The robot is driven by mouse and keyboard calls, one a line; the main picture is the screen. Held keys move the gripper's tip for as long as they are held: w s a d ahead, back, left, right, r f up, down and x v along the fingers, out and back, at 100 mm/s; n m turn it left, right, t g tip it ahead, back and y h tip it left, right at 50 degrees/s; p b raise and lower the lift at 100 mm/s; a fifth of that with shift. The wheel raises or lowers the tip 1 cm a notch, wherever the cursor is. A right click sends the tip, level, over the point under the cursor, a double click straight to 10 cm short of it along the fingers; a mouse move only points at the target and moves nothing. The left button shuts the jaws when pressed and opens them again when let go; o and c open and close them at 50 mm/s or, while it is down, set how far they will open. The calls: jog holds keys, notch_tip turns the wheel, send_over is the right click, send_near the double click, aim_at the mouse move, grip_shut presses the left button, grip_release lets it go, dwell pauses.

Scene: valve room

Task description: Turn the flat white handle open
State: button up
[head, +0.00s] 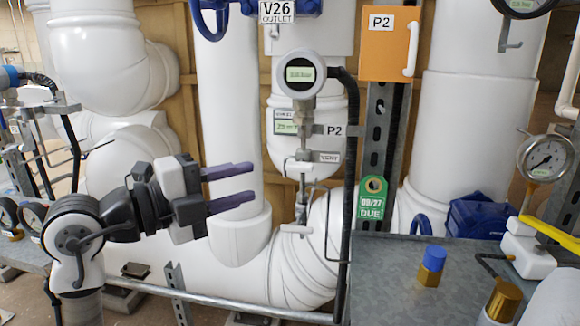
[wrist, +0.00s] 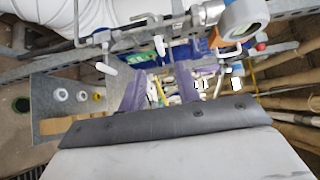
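My gripper (head: 251,182) is open in the head view, its two purple fingers one above the other and pointing right. Nothing is between them. It appears to the left of a thin metal valve stem under a round digital gauge (head: 300,74). A pale flat handle (head: 294,229) sits at the stem's foot, below and right of my fingers. In the wrist view my open gripper (wrist: 170,88) shows with two white handles beyond it, one left (wrist: 106,68) and one nearer the middle (wrist: 159,45). I cannot tell for certain which is the task's handle.
An orange P2 box (head: 388,45) with a white curved grip is at the upper right. A green tag (head: 371,203) hangs by a black hose. A grey metal bench (head: 385,285) holds a blue-capped brass fitting (head: 431,266). Large white pipes stand behind the stem.

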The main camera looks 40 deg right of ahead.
aim_at(293, 169)
jog(key=d, duration=0.7)
jog(key=s+d+p, duration=0.1)
jog(key=d, duration=0.3)
jog(key=shift+d, duration=0.3)
jog(key=shift+c, duration=0.2)
grip_shut()
